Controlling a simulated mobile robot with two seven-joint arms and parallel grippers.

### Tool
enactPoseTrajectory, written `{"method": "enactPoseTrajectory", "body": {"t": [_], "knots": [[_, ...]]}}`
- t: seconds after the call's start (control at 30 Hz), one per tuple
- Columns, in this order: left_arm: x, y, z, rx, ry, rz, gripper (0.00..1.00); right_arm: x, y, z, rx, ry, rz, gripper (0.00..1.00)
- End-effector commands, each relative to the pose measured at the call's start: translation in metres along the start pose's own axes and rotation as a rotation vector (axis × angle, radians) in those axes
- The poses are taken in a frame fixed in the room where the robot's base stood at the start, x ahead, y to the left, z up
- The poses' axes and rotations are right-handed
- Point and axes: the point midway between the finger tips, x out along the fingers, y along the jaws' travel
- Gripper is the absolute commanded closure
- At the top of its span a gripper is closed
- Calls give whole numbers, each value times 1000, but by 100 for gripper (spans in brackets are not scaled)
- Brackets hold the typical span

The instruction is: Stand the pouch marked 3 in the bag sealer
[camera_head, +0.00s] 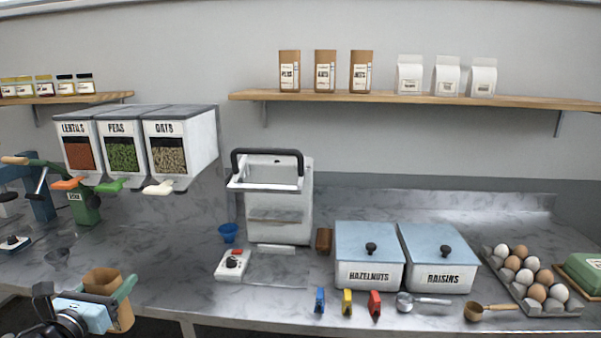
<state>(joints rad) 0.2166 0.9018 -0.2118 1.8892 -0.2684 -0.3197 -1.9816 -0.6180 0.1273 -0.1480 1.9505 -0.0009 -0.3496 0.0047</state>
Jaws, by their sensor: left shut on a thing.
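My left gripper (112,298) is at the bottom left, in front of the counter's front edge. It is shut on a brown kraft pouch (101,280), whose open top shows. The gripper covers part of the pouch, and no number can be read on it. The bag sealer appears to be the white machine (292,222) with a black handle bar, at the back middle of the counter. The held pouch is well apart from it, to its left and nearer to me. My right gripper is not in view.
A white box with a dial (232,265) and a blue cup (228,232) stand by the machine's left front. A small brown block (323,240) and the hazelnuts bin (369,258) stand to its right. Dispensers (184,140) hang at left. The counter between pouch and dial box is clear.

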Motion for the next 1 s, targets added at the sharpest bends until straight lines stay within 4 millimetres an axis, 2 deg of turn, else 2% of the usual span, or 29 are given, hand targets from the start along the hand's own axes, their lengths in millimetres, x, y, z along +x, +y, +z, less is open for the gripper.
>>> {"method": "enactPoseTrajectory", "body": {"t": [0.27,0.43,0.6,0.7,0.8,1.0], "knots": [[-27,-63,-44,-9,1,-20,87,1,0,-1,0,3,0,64],[-62,-122,-68,-11,2,-19,87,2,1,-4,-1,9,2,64],[-105,-173,-71,-10,-1,19,87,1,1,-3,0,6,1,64],[-123,-189,-65,-7,-2,52,87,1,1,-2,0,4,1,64],[-134,-196,-61,-5,-1,75,87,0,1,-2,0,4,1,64],[-139,-199,-58,1,-2,89,87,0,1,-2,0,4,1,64]]}}
